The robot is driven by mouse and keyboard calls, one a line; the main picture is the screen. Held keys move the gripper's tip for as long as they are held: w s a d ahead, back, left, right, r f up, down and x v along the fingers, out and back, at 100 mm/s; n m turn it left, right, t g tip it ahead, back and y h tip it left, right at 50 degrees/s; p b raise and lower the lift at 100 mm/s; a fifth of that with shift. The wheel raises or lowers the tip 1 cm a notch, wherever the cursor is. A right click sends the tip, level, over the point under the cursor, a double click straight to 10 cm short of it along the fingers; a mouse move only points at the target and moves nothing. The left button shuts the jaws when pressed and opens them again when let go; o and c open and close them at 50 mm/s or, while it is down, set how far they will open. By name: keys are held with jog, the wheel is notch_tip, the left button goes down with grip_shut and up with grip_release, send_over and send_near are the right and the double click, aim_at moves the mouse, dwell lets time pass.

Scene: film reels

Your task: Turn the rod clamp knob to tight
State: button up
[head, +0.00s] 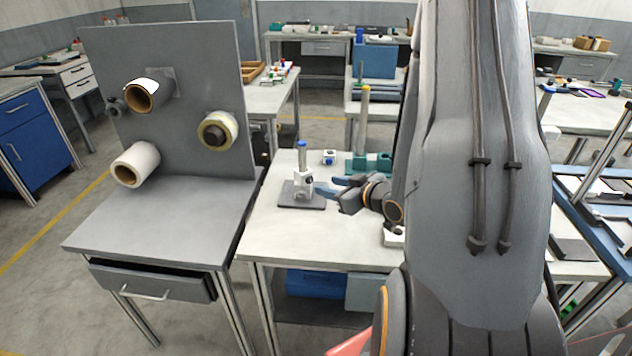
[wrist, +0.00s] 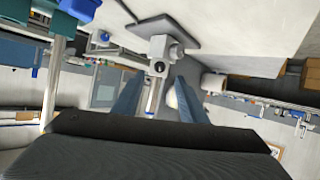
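The rod clamp (head: 303,181) is a pale block on an upright metal rod with a blue cap (head: 302,144). The rod stands on a dark grey base plate (head: 291,203) on the white table. In the wrist view the clamp (wrist: 158,47) shows beyond my fingertips, with a round dark-centred face (wrist: 159,67) and a grey knob-like part (wrist: 176,52) at its side. I cannot tell the knob's setting. My gripper (head: 327,187) has blue fingers and is just right of the clamp. In the wrist view its fingers (wrist: 158,88) are apart, with nothing gripped.
A taller post with a yellow top on a green base (head: 366,163) stands behind my gripper. A small white-and-blue block (head: 329,157) lies behind the clamp. A grey panel with film rolls (head: 170,100) stands at left. The table front (head: 300,247) is clear.

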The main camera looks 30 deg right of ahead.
aim_at(311, 180)
jog(key=shift+p+x, duration=0.9)
jog(key=shift+x, duration=2.95)
jog(key=shift+r, duration=0.1)
grip_shut()
jog(key=shift+d+m+y, duration=0.1)
jog(key=shift+m+y, duration=0.3)
jog(key=shift+m, duration=0.1)
grip_release()
